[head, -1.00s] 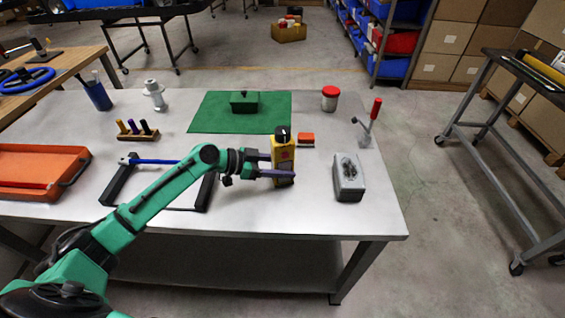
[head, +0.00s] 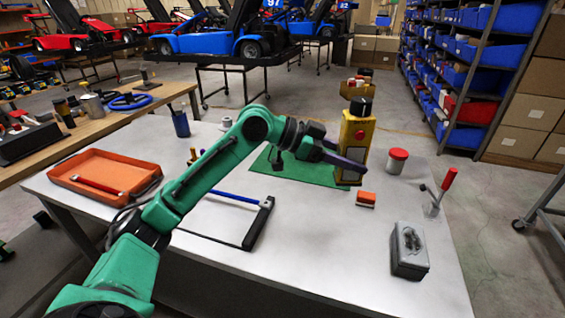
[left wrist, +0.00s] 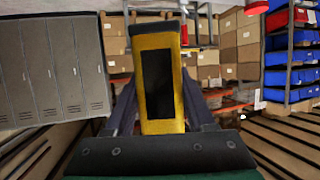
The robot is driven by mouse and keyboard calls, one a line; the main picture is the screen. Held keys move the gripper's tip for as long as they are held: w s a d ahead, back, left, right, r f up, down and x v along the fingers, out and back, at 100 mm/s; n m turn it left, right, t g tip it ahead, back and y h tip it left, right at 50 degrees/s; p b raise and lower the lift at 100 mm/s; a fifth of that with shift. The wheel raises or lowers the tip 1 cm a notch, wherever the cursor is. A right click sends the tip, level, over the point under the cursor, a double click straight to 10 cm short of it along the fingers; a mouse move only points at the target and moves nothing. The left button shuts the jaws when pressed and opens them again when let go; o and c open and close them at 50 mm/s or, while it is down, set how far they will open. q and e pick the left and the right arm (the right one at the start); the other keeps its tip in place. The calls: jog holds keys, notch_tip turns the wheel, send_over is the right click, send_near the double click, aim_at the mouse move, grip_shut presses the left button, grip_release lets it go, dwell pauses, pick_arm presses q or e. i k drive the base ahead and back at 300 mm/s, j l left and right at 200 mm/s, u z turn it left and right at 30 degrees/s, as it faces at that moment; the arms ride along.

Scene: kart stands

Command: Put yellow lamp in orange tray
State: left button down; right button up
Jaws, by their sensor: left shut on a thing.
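The yellow lamp (head: 355,140) is a tall yellow box with a black knob on top and a red button on its face. My left gripper (head: 347,163) is shut on it and holds it upright above the table, over the right part of the green mat. In the left wrist view the lamp (left wrist: 158,75) stands between the fingers, showing a dark panel. The orange tray (head: 72,168) lies at the table's left end, with a red-handled tool (head: 100,187) in it. My right gripper is not in view.
Between tray and lamp lies a black frame with a blue bar (head: 235,196). A blue cup (head: 181,124) stands at the back. On the right are a red-lidded jar (head: 397,161), an orange block (head: 366,199), a grey box (head: 409,250) and a red-handled clamp (head: 442,190).

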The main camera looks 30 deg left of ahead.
aim_at(115, 171)
jog(key=j+u, duration=0.1)
jog(key=j, duration=0.6)
jog(key=j+u, duration=0.15)
jog(key=j, duration=0.55)
jog(key=j+u, duration=0.1)
jog(key=j, duration=0.65)
jog(key=i+j+u, duration=0.15)
jog(key=j, duration=0.55)
jog(key=j+u, duration=0.1)
jog(key=j, duration=0.6)
jog(key=i, duration=0.05)
